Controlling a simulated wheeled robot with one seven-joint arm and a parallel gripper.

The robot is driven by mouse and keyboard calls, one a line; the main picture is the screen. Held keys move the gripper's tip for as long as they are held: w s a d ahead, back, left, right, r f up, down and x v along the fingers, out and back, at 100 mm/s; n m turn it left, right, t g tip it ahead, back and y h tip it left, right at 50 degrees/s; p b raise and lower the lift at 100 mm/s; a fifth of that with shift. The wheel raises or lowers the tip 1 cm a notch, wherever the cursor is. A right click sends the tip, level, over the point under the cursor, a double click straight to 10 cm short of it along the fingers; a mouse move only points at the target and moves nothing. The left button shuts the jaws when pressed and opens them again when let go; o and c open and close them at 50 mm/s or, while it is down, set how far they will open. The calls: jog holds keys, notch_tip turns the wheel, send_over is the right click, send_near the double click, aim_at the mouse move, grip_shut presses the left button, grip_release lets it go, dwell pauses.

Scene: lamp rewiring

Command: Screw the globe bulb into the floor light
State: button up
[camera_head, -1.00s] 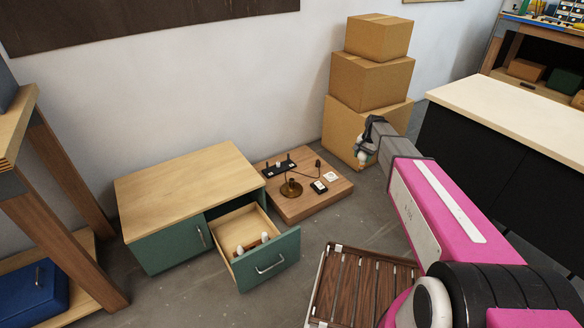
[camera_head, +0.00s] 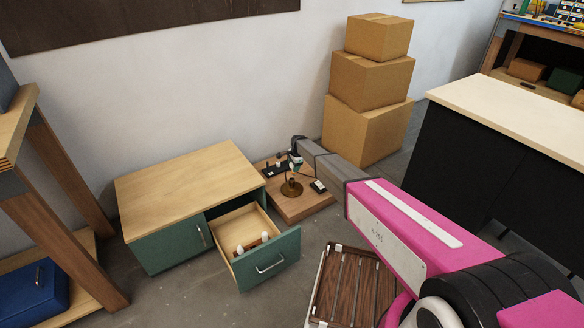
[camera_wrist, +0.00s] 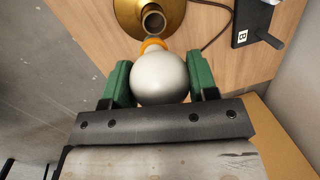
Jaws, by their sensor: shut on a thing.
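The globe bulb (camera_wrist: 160,78) is a pale round bulb with an orange-gold base, seen in the wrist view between the green fingers of my gripper (camera_wrist: 161,85). My gripper is shut on it, and its base points toward the socket. The floor light (camera_wrist: 140,12) is a brass round base with an open grey socket, just beyond the bulb in the wrist view. In the head view the floor light (camera_head: 291,188) stands on a low wooden board, and my gripper (camera_head: 295,166) is over it. Whether the bulb's base touches the socket is hard to tell.
The low wooden board (camera_head: 300,208) also bears a black power strip (camera_head: 272,171) and a small dark switch box (camera_head: 318,186). A green cabinet (camera_head: 165,240) with an open drawer (camera_head: 265,263) stands left of it. Cardboard boxes (camera_head: 365,128) are stacked behind.

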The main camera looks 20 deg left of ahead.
jog(key=shift+a+f, duration=0.45)
jog(key=shift+a, duration=0.15)
jog(key=shift+f, duration=2)
jog(key=shift+f, duration=0.2)
jog(key=shift+c, duration=0.3)
jog(key=shift+o, duration=0.9)
jog(key=shift+c, duration=0.4)
jog(key=m, duration=0.3)
jog(key=shift+a+m+t, duration=0.1)
jog(key=shift+m+t, duration=0.2)
jog(key=m, duration=0.4)
jog(key=shift+w+m+t+h, duration=0.15)
jog(key=shift+m+t+h, duration=0.15)
jog(key=shift+h, duration=0.1)
jog(key=shift+r, duration=0.1)
